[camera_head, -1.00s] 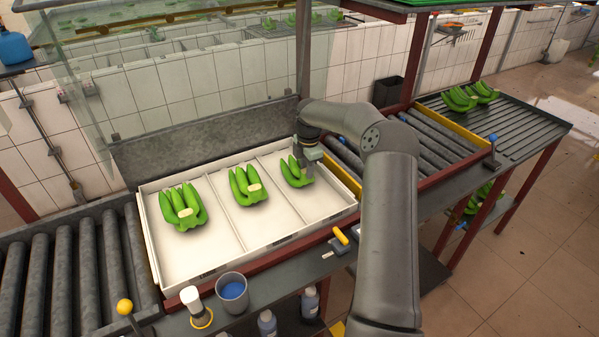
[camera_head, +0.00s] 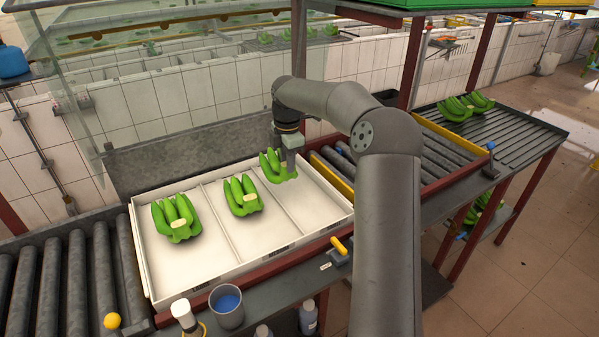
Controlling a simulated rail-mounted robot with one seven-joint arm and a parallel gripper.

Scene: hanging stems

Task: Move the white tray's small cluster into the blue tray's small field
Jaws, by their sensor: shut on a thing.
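The white tray (camera_head: 280,252) has three compartments. A large green banana cluster (camera_head: 177,218) lies in its left compartment and a medium cluster (camera_head: 242,196) in its middle one. The small cluster (camera_head: 277,170) is at the far end of the right compartment, just above its floor. My gripper (camera_head: 290,166) points down and is shut on the small cluster at its right side. The fingertips are partly hidden by the cluster. I do not see a blue tray in this view.
A grey backboard (camera_head: 190,160) stands behind the tray. A roller conveyor (camera_head: 75,275) lies left, and another lies right beyond my arm. A grey cup (camera_head: 227,306) and a white-capped bottle (camera_head: 182,312) stand in front. More bananas (camera_head: 465,105) lie on the far right table.

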